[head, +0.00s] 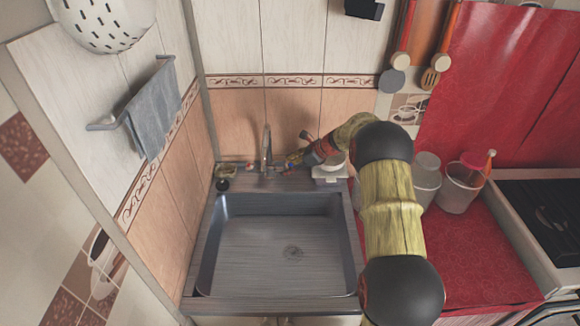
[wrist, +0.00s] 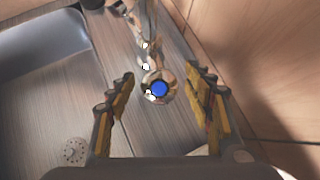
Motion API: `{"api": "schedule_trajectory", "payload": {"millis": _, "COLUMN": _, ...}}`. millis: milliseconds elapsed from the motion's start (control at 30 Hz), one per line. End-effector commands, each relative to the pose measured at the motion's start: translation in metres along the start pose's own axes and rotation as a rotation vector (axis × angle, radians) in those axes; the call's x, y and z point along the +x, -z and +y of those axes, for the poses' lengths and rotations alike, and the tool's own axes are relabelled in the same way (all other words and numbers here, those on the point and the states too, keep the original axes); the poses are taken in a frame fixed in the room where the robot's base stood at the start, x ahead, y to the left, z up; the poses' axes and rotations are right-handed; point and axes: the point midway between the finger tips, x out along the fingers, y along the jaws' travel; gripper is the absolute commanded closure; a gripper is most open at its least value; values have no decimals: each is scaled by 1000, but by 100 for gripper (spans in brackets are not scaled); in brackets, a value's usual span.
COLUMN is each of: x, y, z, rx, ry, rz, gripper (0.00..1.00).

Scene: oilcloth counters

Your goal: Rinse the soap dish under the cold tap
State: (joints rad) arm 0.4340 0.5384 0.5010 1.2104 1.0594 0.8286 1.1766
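The tap (head: 266,146) stands at the back rim of the sink (head: 230,245). Its blue-marked knob (wrist: 158,89) shows in the wrist view, between the two fingers of my gripper (wrist: 160,112). The fingers are open, with a gap on each side of the knob. In the head view my gripper (head: 290,160) is just right of the tap. No water stream shows. No soap dish is clearly recognisable. A small white dish-like object (head: 330,176) sits right of the tap, partly hidden by my arm. The sink basin looks empty, with its drain (head: 292,253) visible.
A small dark jar (head: 223,178) stands at the sink's back left corner. Clear cups (head: 459,187) stand on the red counter (head: 480,250) at right. A grey towel (head: 155,112) hangs on the left wall. The tiled wall is close behind the tap.

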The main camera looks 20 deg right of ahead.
Motion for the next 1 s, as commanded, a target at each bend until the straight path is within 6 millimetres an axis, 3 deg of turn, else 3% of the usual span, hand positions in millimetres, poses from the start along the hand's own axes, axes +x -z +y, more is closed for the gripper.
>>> {"api": "schedule_trajectory", "payload": {"millis": 733, "x": 0, "y": 0, "z": 0, "rx": 0, "ry": 0, "rz": 0, "gripper": 92}}
{"api": "schedule_trajectory", "payload": {"millis": 1000, "x": -2, "y": -1, "z": 0, "rx": -155, "ry": -42, "rz": 9, "gripper": 92}}
